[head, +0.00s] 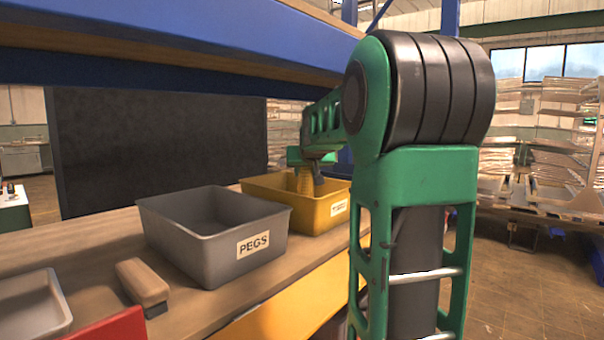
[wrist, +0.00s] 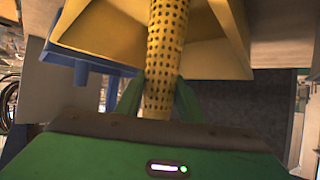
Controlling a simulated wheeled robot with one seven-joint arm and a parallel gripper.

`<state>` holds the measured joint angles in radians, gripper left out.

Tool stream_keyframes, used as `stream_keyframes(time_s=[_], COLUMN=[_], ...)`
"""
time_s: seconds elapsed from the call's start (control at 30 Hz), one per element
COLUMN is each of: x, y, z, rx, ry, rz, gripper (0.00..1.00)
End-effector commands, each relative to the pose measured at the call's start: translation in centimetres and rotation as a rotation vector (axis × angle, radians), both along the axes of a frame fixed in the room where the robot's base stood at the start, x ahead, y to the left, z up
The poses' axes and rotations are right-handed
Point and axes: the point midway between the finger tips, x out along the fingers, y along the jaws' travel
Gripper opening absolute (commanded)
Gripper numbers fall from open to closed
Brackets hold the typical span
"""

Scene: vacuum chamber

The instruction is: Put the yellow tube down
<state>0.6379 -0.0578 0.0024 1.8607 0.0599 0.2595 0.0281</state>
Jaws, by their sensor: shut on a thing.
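The yellow tube (head: 304,183) has a perforated surface. My gripper (head: 309,170) is shut on it above the yellow bin (head: 311,216), and the tube points down into the bin's opening. In the wrist view the tube (wrist: 166,45) runs between the two green fingers (wrist: 158,93), with the yellow bin (wrist: 97,52) around and behind its far part. I cannot tell whether its lower end touches the bin's floor; the bin's front wall hides it in the head view.
A grey bin (head: 208,257) labelled PEGS stands beside the yellow bin on the wooden shelf (head: 95,246). A wooden-handled brush (head: 143,281) and a grey tray (head: 35,312) are nearer. A blue beam (head: 180,40) crosses overhead. A dark panel (head: 155,145) stands behind.

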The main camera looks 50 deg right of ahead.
Motion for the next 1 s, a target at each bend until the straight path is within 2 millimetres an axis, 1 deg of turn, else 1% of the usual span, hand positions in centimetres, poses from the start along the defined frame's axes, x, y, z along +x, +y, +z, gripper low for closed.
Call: stream_keyframes(time_s=[0.3, 0.4, 0.43, 0.5, 0.83, 0.97, 1.0], x=[0.0, 0.0, 0.0, 0.0, 0.0, -0.1, -0.4], y=[0.0, 0.0, 0.0, 0.0, -0.1, -0.1, 0.3], z=[-0.8, -0.9, -0.9, -0.9, -0.7, 0.5, 0.8], rx=[0.000, 0.000, 0.000, 0.000, -0.001, -0.002, -0.002], ry=[0.000, 0.000, 0.000, 0.000, 0.000, -0.003, -0.002], rz=[0.000, 0.000, 0.000, 0.000, -0.001, -0.001, 0.000], gripper=[0.02, 0.02, 0.39, 0.53, 0.53, 0.53, 0.53])
